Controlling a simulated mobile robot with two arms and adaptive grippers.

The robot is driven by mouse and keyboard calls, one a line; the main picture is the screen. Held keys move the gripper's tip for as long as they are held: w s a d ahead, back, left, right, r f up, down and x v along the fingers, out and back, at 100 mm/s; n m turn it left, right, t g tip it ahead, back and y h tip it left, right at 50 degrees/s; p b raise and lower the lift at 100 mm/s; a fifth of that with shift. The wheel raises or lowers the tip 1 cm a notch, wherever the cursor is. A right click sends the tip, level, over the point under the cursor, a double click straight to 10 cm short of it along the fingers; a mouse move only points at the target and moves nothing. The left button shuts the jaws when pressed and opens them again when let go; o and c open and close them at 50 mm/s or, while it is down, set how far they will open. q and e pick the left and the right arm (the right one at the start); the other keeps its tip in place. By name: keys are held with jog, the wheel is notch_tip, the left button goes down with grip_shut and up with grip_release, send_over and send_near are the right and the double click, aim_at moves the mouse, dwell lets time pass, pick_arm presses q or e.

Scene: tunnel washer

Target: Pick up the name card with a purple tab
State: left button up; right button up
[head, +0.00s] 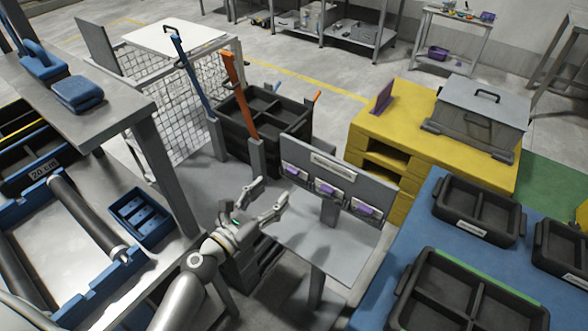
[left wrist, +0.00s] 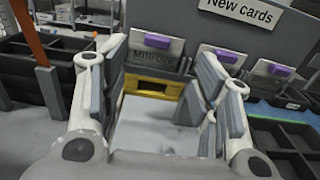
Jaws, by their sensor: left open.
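Three name cards with purple tabs hang in a row on a grey board. In the head view they are the left card (head: 293,172), the middle card (head: 328,190) and the right card (head: 365,210). My left gripper (head: 270,191) is open and empty, in front of the board and left of the cards. In the left wrist view, the left card (left wrist: 155,58), with partly readable lettering, shows between the open fingers (left wrist: 162,68), beyond them. The middle card (left wrist: 222,58) is partly hidden by the right finger. The right card (left wrist: 272,78) is farther right. My right gripper is not in view.
The board has a "New cards" sign (left wrist: 240,12) above a light grey shelf (head: 330,250). A black crate (head: 285,150) with an orange-handled tool (head: 236,95) stands behind left. A yellow stand (head: 365,125) is behind, and a blue table (head: 385,290) with black trays is at right.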

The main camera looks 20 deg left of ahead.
aim_at(291, 174)
pick_arm(q)
jog(key=shift+f+p+x, duration=0.15)
jog(key=shift+p+x, duration=0.2)
jog(key=shift+x, duration=1.5)
jog(key=shift+f+p+x, duration=0.15)
jog(key=shift+p+x, duration=0.15)
jog(key=shift+x, duration=1.6)
jog(key=shift+a, duration=0.2)
jog(key=c, duration=0.9)
